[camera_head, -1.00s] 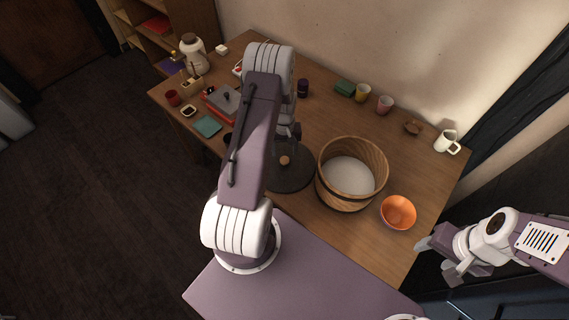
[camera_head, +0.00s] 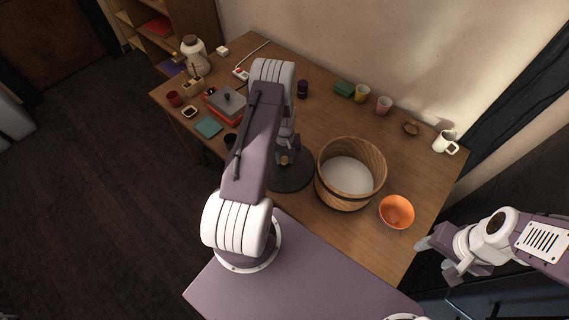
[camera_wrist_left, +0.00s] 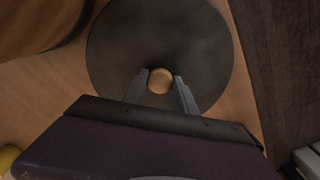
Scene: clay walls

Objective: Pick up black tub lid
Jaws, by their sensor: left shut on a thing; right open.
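The black tub lid (camera_head: 292,178) is a dark round disc with a light wooden knob, flat on the wooden table left of the wooden tub. My left arm hides part of it in the head view. In the left wrist view the lid (camera_wrist_left: 115,50) fills the upper middle, and its knob (camera_wrist_left: 160,80) sits between my fingers. My left gripper (camera_wrist_left: 160,88) is shut on the knob. In the head view the left gripper (camera_head: 284,160) is over the lid, partly hidden by my arm. My right gripper (camera_head: 437,258) is open and empty, beyond the table's right edge.
The wooden tub (camera_head: 338,192), with pale contents, stands just right of the lid. An orange bowl (camera_head: 397,212) is right of it. A grey-red appliance (camera_head: 226,104) stands left.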

